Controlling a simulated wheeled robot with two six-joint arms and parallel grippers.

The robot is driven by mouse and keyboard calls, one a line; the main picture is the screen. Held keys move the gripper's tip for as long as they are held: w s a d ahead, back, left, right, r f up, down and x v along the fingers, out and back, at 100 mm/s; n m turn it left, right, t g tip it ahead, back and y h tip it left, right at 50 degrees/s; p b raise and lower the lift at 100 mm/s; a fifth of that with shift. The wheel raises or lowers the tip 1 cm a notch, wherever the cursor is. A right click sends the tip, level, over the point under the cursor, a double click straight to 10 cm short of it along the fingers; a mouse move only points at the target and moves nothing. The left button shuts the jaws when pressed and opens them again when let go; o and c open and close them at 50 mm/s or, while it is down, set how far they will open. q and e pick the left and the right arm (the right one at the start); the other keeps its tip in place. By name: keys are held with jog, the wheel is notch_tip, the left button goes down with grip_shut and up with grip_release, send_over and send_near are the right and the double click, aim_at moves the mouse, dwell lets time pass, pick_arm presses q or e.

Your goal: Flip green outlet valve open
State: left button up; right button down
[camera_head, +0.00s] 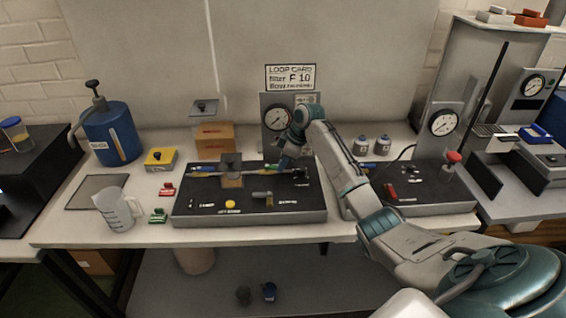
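A black panel (249,204) in a grey frame lies on the bench, with a horizontal pipe run and a grey block (231,171) on it. A small green part (271,167) shows at the right of the pipe run, close to my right gripper; it may be the green outlet valve, but its handle position is too small to tell. My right gripper (284,164) points down over the back right of the panel. Its fingers are small and dark, so I cannot tell whether they touch anything. My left gripper is not in view.
A pressure gauge (279,116) stands behind the panel. Left of the panel are a clear jug (117,209), a green clip (158,215), a red clip (167,189), a yellow box (160,160) and a blue pump bottle (112,132). Another panel (422,184) lies to the right.

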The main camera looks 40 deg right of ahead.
jog(key=shift+w+d+r+n+g+y, duration=0.1)
jog(key=shift+w+d+n+g+y, duration=0.15)
jog(key=shift+n, duration=0.45)
jog(key=shift+w+d+n+g+y, duration=0.15)
jog(key=shift+w+n, duration=0.15)
jog(key=shift+n, duration=0.4)
jog(key=c, duration=1.4)
grip_release()
jog(key=shift+c, duration=0.2)
jog(key=shift+d+r+b, duration=0.2)
jog(key=shift+r+b, duration=0.15)
jog(key=shift+b, duration=0.05)
jog(key=b+v, duration=0.2)
jog(key=v, duration=0.8)
jog(key=shift+b, duration=0.4)
